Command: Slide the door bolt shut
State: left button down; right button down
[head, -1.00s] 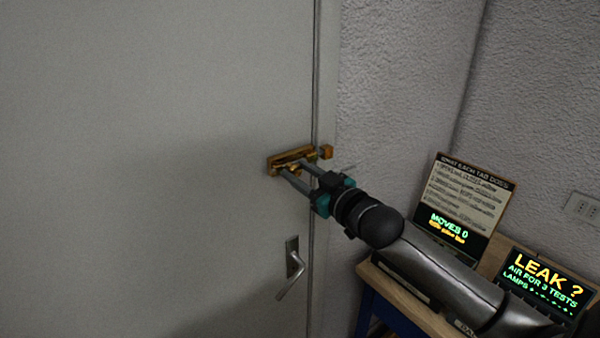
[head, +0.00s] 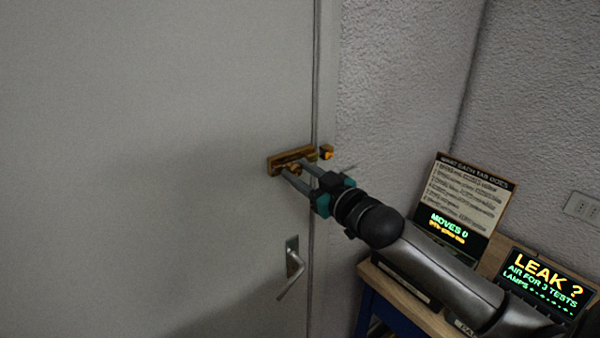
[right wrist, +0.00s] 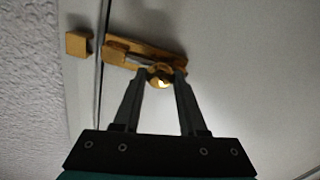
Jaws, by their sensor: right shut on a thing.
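The brass door bolt (head: 283,158) is mounted on the grey door near its right edge, above the handle. In the right wrist view its plate (right wrist: 165,55) lies across the top, with the round knob (right wrist: 160,77) between my fingertips. The brass keeper (head: 327,152) sits on the frame, across the door gap; it also shows in the right wrist view (right wrist: 78,44). I see a gap between bolt and keeper in the right wrist view. My right gripper (head: 287,172) is shut on the bolt knob. My left gripper is not in view.
A lever handle (head: 291,266) is below the bolt. At the right, a wooden-topped table (head: 386,281) carries an instruction panel (head: 466,197) and a screen reading LEAK (head: 543,281). A wall socket (head: 581,207) is further right. The door's left side is clear.

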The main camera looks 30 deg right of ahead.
jog(key=shift+d, duration=0.1)
jog(key=d, duration=0.3)
jog(key=shift+w+d, duration=0.15)
jog(key=shift+c, duration=2.2)
grip_release()
jog(key=shift+d, duration=0.15)
jog(key=s+d, duration=0.1)
jog(key=s, duration=1.4)
jog(key=shift+s, duration=0.15)
